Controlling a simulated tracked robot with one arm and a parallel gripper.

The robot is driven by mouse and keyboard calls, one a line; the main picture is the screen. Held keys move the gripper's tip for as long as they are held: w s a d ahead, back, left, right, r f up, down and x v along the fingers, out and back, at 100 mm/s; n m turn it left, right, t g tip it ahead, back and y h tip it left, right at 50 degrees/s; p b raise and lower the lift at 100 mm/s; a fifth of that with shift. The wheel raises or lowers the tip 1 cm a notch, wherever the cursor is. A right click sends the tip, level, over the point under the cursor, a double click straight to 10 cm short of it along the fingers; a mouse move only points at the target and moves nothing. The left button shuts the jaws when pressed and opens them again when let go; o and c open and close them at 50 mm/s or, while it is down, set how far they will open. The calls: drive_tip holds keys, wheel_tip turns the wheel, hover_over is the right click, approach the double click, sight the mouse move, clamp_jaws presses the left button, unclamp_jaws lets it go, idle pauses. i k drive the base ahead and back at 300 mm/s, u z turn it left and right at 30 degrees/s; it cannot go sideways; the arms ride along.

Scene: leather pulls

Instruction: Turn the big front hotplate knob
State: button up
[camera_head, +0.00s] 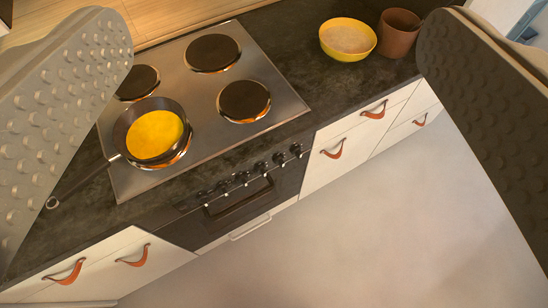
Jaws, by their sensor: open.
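The hotplate knobs (260,168) are a row of several small black knobs on the dark oven front below the stove (290,95). I cannot tell from their tiny markings which knob belongs to the big front hotplate. The front left hotplate (184,153) is mostly hidden under a dark frying pan (121,124) with yellow food in it. The front right hotplate (244,101) is bare. My gripper (275,38) is open, its two studded fingers wide apart at the left and right edges, with nothing between them close by. The knobs are well away from the fingers.
The pan's handle (80,184) sticks out over the counter's front left. A yellow bowl (347,39) and a brown pot (399,34) stand on the counter. The oven handle (238,199) lies below the knobs. White drawers have orange leather pulls (332,149). The floor (370,225) in front is clear.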

sight(242, 179)
drive_tip(key=u, duration=0.05)
drive_tip(key=k, duration=1)
drive_tip(key=u, duration=1)
drive_tip(key=i, duration=1.15)
drive_tip(key=z, duration=1.75)
